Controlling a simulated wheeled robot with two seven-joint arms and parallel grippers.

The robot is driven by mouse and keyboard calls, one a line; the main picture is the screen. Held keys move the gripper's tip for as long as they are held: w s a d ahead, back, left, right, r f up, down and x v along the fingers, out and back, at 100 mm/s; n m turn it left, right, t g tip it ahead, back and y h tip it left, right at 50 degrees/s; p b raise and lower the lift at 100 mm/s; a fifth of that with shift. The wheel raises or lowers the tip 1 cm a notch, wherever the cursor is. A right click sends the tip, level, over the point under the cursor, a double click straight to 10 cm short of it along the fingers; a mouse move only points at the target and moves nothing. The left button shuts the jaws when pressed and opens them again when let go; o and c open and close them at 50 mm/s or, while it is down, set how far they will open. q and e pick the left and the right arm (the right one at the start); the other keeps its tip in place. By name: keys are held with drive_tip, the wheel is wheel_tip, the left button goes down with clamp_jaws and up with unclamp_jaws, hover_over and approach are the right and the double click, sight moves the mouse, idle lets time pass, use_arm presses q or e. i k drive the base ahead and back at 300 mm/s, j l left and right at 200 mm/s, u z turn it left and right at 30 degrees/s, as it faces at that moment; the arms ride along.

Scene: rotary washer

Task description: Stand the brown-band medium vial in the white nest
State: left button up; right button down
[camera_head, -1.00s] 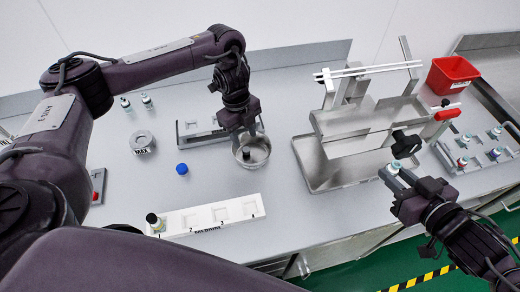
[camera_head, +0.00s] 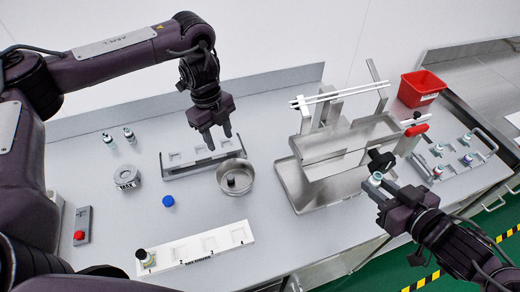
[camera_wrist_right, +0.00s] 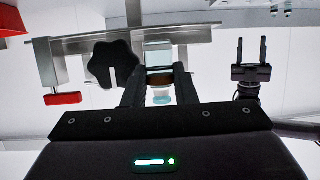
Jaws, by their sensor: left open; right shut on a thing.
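The white nest (camera_head: 188,248) is a long strip with numbered square pockets at the front of the bench. A dark-capped vial (camera_head: 146,258) stands at its left end, and the other pockets look empty. My right gripper (camera_head: 377,184) is shut on the brown-band medium vial (camera_head: 376,177), held in front of the steel trays. In the right wrist view the vial (camera_wrist_right: 159,78) shows a brown band and a teal end between the fingers. My left gripper (camera_head: 218,142) is open and empty above the rear rack; it also shows in the wrist view (camera_wrist_right: 252,52).
A round steel bowl (camera_head: 248,176) holds a dark object. A grey rack (camera_head: 202,158), blue cap (camera_head: 168,201) and grey ring (camera_head: 127,178) are on the bench. The steel trays (camera_head: 335,150) and black knob (camera_head: 381,160) are near my right gripper. A red bin (camera_head: 420,88) stands behind.

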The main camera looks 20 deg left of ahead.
sight(210, 245)
drive_tip(key=k+l, duration=1.15)
drive_tip(key=l, duration=0.3)
